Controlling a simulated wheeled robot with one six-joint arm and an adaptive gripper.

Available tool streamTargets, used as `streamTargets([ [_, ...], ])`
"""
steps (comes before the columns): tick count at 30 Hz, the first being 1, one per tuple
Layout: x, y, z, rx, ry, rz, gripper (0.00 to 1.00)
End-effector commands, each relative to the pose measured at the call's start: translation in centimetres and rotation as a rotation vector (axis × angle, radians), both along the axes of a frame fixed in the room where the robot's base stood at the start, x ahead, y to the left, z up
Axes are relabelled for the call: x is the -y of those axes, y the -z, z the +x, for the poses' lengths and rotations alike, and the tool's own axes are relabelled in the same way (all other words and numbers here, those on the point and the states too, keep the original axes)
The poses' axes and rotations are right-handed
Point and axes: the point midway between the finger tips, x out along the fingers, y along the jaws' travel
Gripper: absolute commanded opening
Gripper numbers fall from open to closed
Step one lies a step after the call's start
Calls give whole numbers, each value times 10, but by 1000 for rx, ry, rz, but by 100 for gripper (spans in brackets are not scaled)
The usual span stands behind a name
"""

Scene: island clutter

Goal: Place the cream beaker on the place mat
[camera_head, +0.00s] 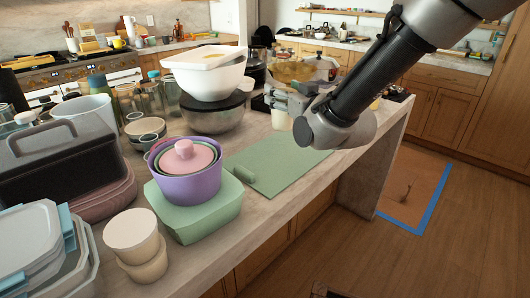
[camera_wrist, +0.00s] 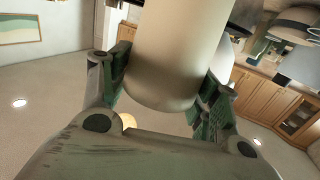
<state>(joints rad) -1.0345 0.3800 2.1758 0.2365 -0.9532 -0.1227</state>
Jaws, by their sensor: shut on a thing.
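My gripper (camera_head: 287,101) is shut on the cream beaker (camera_head: 280,120), which shows just below the fingers in the head view. In the wrist view the beaker (camera_wrist: 165,60) fills the space between the two green-grey fingers. The green place mat (camera_head: 290,168) lies flat on the island worktop, in front of the beaker in the picture. The beaker appears near the mat's far edge; its exact height above the worktop is hard to tell. My arm hides part of the area behind the mat.
A purple pot with a pink lid (camera_head: 190,182) stands on a green box (camera_head: 200,216) left of the mat. Stacked bowls (camera_head: 208,78) stand behind. Cream tubs (camera_head: 136,244) and grey containers (camera_head: 35,245) crowd the left. The worktop's right edge drops to the floor.

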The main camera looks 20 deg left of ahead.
Motion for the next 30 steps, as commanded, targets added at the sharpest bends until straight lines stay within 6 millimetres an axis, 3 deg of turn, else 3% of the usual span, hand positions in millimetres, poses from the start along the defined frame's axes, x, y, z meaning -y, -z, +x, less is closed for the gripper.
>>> streamTargets([
  [3,0,28,0,-1,1,-13,15],
  [16,0,85,0,1,0,-10,15],
  [29,0,93,0,1,0,-8,15],
  [30,0,93,0,1,0,-8,67],
])
